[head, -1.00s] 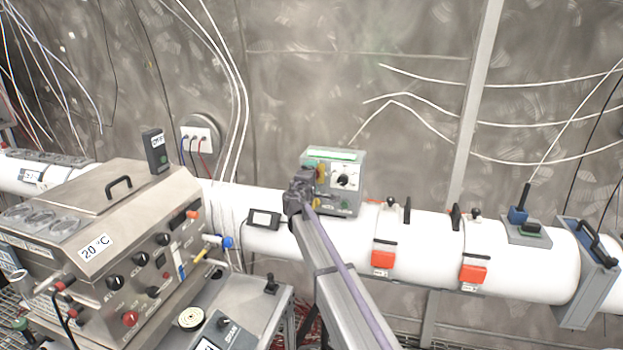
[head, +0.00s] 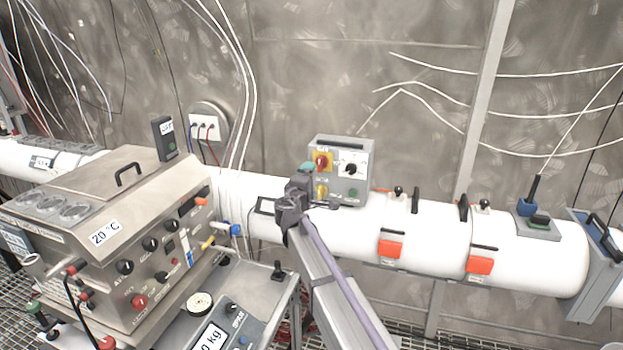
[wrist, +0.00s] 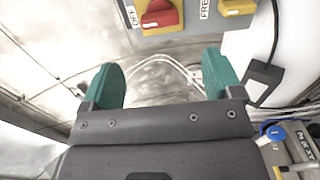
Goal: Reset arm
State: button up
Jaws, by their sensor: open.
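My arm reaches up from the bottom of the head view, and its end with my gripper (head: 303,178) is in front of the white pipe, near a grey control box (head: 356,156). In the wrist view my gripper (wrist: 165,85) shows two green fingers spread wide with nothing between them. The control box's red knob on a yellow plate (wrist: 158,16) and a second yellow knob (wrist: 238,6) are at the top of the wrist view, beyond the fingertips and apart from them.
The white pipe (head: 345,236) runs across, with orange-red latches (head: 390,248) to the right. A steel cabinet marked 20 °C (head: 105,233) stands at left, beside a scale (head: 222,335). Cables hang on the metal wall. The space in front of the pipe at right looks clear.

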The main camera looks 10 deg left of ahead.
jog(key=s+d+f+m+g+y+b, duration=0.1)
jog(key=s+d+f+m+g, duration=0.4)
jog(key=s, duration=0.8)
jog(key=s+d+f+m+g+y+b, duration=0.1)
jog(key=s+d+f+m+g+b, duration=0.2)
jog(key=s+d+f, duration=0.8)
jog(key=s+d+f+m+g+y+b, duration=0.1)
jog(key=s+d+f+m+g+b, duration=0.1)
jog(key=s+d+f+m+g, duration=0.6)
jog(key=s+d+g, duration=0.1)
jog(key=s+d, duration=0.4)
jog(key=s, duration=0.1)
jog(key=shift+s+g+b, duration=0.3)
jog(key=shift+g+b, duration=0.05)
jog(key=shift+g, duration=0.05)
jog(key=shift+d, duration=0.15)
